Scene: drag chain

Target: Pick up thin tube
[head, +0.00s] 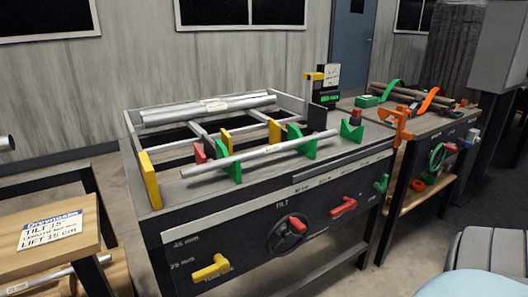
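A long thin grey tube (262,153) lies across the near part of the workbench top, resting on green notched supports (309,149) and slanting up to the right in the picture. Its two ends stick out past the supports. Thicker grey tubes (190,113) lie side by side at the back of the same bench, with a pale label on them. Neither of my grippers shows in the head view.
The bench front (270,220) carries a black handwheel (287,236) and red, yellow and green handles. Yellow plates (150,180) stand on the bench. A wooden stand with a sign (50,229) is at left. A second bench (430,115) with orange and green straps stands at right.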

